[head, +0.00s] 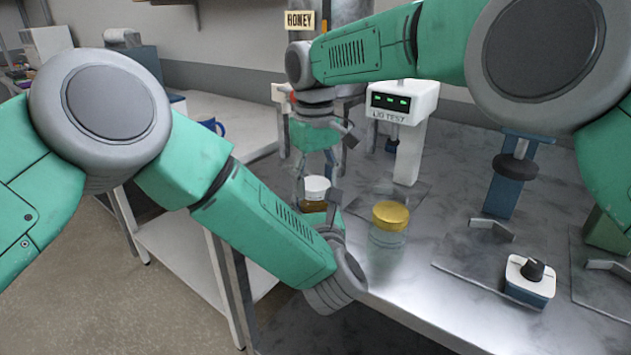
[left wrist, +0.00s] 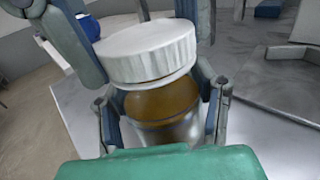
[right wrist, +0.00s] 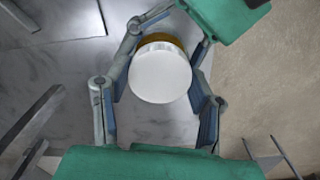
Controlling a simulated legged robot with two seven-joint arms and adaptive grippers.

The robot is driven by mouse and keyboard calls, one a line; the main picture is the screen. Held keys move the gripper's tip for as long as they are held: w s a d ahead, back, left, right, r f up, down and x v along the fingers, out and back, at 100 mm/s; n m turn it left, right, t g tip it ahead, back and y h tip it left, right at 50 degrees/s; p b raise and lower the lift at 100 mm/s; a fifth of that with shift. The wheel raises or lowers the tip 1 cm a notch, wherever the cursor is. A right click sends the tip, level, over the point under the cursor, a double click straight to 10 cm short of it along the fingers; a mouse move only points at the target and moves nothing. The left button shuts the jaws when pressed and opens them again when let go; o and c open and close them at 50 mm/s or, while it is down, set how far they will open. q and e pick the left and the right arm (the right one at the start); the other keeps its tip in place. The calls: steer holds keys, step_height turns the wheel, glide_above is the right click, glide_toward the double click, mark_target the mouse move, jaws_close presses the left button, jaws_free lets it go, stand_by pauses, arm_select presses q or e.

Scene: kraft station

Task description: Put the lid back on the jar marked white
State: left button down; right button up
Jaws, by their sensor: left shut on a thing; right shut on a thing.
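The white lid (head: 316,184) is above an amber jar (head: 313,205) in the head view. My right gripper (head: 318,172) reaches down from above and is shut on the lid, which fills the space between its fingers in the right wrist view (right wrist: 160,77). My left gripper (head: 325,212) is shut around the jar's body from the side. In the left wrist view, the lid (left wrist: 147,52) looks tilted and a little offset over the jar (left wrist: 165,108). I cannot tell whether they touch. The jar's marking is not visible.
A clear jar with a gold lid (head: 390,216) stands just right on the metal bench. A white tester (head: 402,105), a blue press-like stand (head: 505,185) and a knob box (head: 530,278) stand further right. A HONEY sign (head: 300,20) is behind.

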arm_select(q)
steer(key=shift+s+d, duration=0.2)
steer(key=shift+d, duration=0.1)
arm_select(e)
steer(key=m, duration=0.6)
steer(key=shift+w+r, duration=0.1)
steer(key=shift+w, duration=0.1)
steer(key=o, duration=1.3)
arm_select(q)
steer(key=shift+w+a, duration=0.1)
arm_select(e)
steer(key=shift+r, duration=0.15)
arm_select(q)
steer(key=shift+a, duration=0.1)
arm_select(e)
steer(key=shift+s+r, duration=0.1)
steer(key=shift+r, duration=1.95)
steer(key=shift+c, duration=0.3)
